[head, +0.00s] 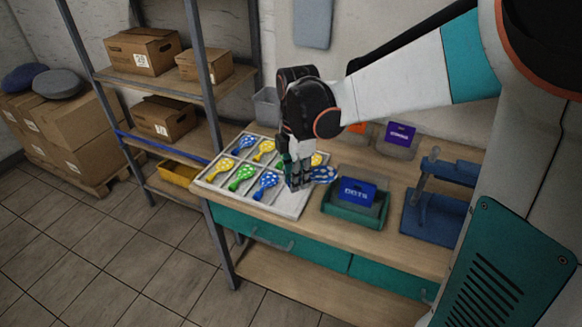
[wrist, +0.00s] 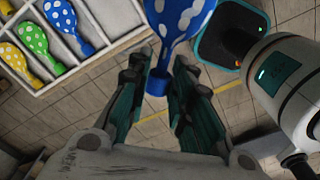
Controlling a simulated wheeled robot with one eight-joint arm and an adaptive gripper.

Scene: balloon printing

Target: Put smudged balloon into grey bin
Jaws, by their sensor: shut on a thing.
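My gripper (head: 297,184) is over the right part of the white divided tray (head: 292,207). It is shut on the neck of a blue balloon with white dots (head: 325,174). In the wrist view the balloon (wrist: 178,22) points away from the fingers, with its blue neck end between the fingertips (wrist: 158,84). I cannot make out a smudge on it. A grey bin (head: 266,106) stands at the back of the table, behind the tray and left of my gripper; my arm's wrist is close to its right side.
Several yellow, green (head: 242,177) and blue balloons lie in the tray's compartments. A green bin with a blue DOTS label (head: 352,212) stands right of the gripper. Bins with orange and purple labels (head: 400,136) are behind. A blue stand (head: 437,212) is at the right.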

